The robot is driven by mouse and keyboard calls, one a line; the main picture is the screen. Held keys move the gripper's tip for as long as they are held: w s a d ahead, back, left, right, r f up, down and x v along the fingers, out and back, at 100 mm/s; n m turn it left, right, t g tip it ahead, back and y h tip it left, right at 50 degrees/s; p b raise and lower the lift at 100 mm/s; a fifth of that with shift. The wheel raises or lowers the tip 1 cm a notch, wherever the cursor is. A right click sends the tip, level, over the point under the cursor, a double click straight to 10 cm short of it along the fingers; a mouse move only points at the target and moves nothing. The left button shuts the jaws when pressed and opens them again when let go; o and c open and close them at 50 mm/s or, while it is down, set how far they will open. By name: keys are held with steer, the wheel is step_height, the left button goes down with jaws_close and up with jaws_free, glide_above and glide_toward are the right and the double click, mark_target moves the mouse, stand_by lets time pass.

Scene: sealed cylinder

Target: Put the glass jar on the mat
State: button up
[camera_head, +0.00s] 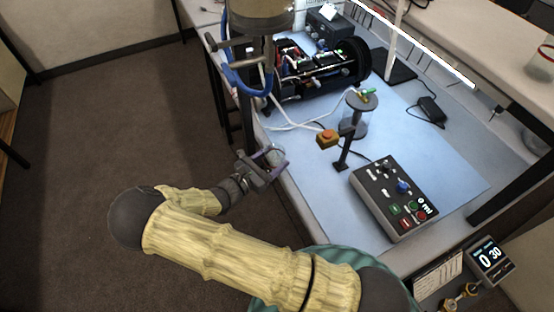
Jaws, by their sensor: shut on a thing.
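My gripper (266,166) is at the near left edge of the table. It is shut on a small, see-through thing with a faint round rim, which I take to be the glass jar (272,153); its outline is mostly lost against the fingers and table edge. A light blue mat (445,178) covers much of the table top, just right of my gripper. I cannot tell whether the held thing touches the table edge.
A grey control box (394,197) is at the front right. Black apparatus (318,72) with cables fills the back. A shelf (455,50) overhangs the right.

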steer(key=shift+s+a+f+m+g+b, duration=0.1)
steer(key=shift+s+f+m+g+b, duration=0.2)
steer(key=shift+b, duration=0.35)
steer(key=s+m+g+h+b, duration=0.1)
steer(key=s+a+m+g+h+b, duration=0.1)
steer(key=s+g+b, duration=0.1)
steer(key=s+r+m+g+h+b, duration=0.1)
steer(key=s+g+b, duration=0.1)
steer(key=shift+s+a+m, duration=0.15)
steer(key=shift+m, duration=0.25)
steer(key=p+x, duration=0.2)
steer(key=x, duration=0.6)
steer(key=p+x, duration=0.2)
steer(key=x, duration=0.6)
steer(key=shift+s+r, duration=0.15)
steer(key=shift+s, duration=0.1)
steer(key=shift+w+d, duration=0.15)
steer(key=shift+d, duration=0.25)
